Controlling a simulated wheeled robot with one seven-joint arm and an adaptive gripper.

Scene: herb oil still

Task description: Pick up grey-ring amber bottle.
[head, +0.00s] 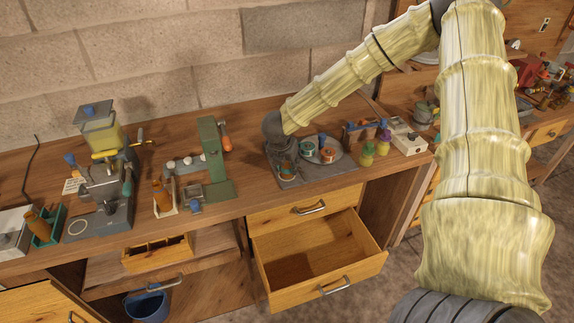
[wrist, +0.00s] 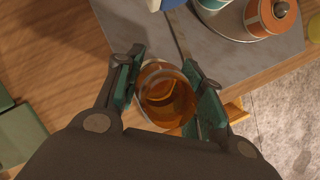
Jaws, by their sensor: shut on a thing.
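An amber bottle (wrist: 167,98) stands between the two green-padded fingers of my gripper (wrist: 165,92) in the wrist view, seen from above into its round body. My gripper is shut on it. A pale rim shows around it, but I cannot tell clearly whether this is a grey ring. In the head view my gripper (head: 286,168) is low over the left end of a grey tray (head: 345,167), and it mostly hides the bottle there. I cannot tell whether the bottle touches the surface below.
Orange and teal tins (head: 307,149) sit on the tray, right of my gripper. A green bracket (head: 213,160) stands to the left. An open, empty-looking drawer (head: 345,232) juts out below the bench front.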

